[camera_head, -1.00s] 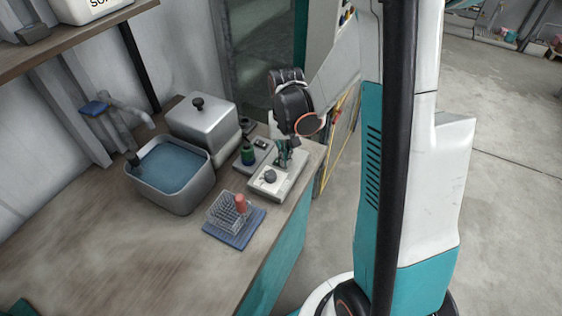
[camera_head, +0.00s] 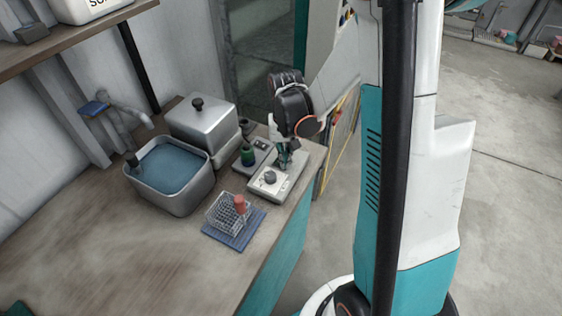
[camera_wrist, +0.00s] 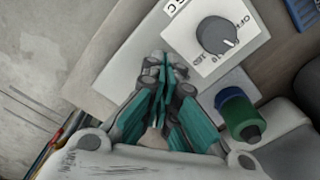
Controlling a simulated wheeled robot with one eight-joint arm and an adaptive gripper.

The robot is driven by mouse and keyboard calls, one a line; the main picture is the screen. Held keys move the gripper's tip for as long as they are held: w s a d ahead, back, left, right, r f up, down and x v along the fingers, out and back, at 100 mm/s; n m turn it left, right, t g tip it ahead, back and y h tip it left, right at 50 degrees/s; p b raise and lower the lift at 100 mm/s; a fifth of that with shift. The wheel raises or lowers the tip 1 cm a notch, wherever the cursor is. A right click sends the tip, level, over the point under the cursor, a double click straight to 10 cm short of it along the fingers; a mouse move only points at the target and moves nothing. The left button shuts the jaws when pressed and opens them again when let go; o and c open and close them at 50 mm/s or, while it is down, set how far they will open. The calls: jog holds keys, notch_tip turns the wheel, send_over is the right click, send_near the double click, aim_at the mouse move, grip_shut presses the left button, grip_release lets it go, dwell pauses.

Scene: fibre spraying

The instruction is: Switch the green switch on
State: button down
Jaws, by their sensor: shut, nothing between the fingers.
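A pale control box (camera_head: 257,187) with a dark round knob (camera_head: 270,177) stands near the right edge of the bench. In the wrist view the knob (camera_wrist: 217,36) sits on a white plate with OFF lettering. My gripper (camera_head: 284,165) points down over the rear part of this box. In the wrist view its teal fingers (camera_wrist: 163,78) are together and empty, beside the knob plate. Whether the fingertips touch the box cannot be told.
A clear rack with a red-topped item (camera_head: 240,204) is in front. A water basin (camera_head: 172,168) and lidded metal box (camera_head: 203,120) stand left.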

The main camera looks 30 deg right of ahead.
jog(key=shift+r+p, duration=2.1)
jog(key=shift+r, duration=1.3)
jog(key=s+a+r+n+t+b, duration=0.5)
jog(key=s+a+r+t, duration=0.2)
jog(key=s+a+r, duration=0.3)
jog(key=shift+s+r, duration=1.05)
jog(key=shift+s, duration=0.65)
